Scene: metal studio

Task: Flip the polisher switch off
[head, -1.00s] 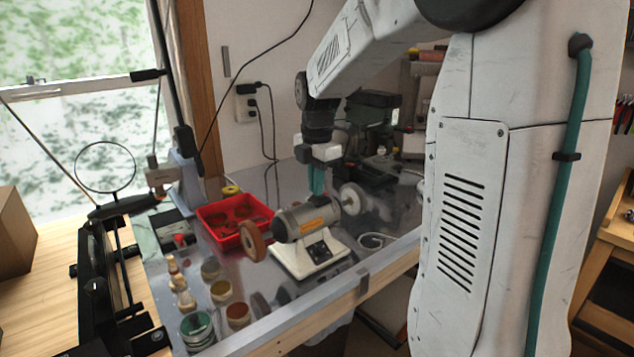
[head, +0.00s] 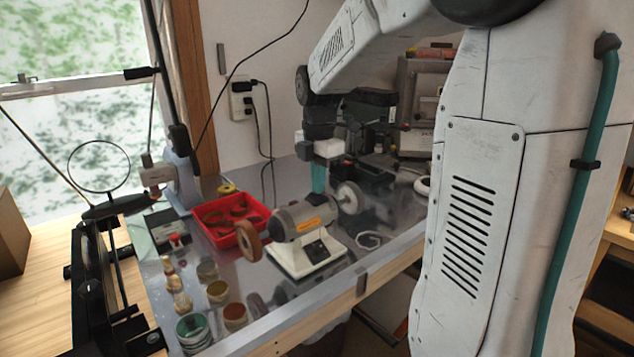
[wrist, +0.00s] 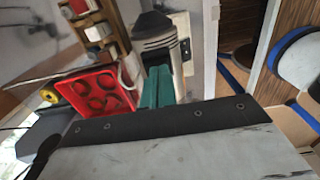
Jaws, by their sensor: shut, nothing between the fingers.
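The polisher (head: 293,218) stands on the metal bench top, a grey motor with an orange label on a cream base (head: 283,260). It has a brown wheel (head: 248,241) on its left and a pale wheel (head: 351,198) on its right. A small dark switch panel (head: 316,250) is on the front of the base; the switch's position is too small to tell. My gripper (head: 318,189) has teal fingers, shut and empty, behind the motor near the pale wheel. In the wrist view my gripper (wrist: 158,85) points at the grey motor body (wrist: 153,30), whose contact with the fingers I cannot tell.
A red tray (head: 213,236) lies left of the polisher and also shows in the wrist view (wrist: 120,92). Several small jars (head: 217,291) stand at the front left. A dark machine (head: 372,125) stands behind my gripper. A magnifier (head: 99,168) is at the left.

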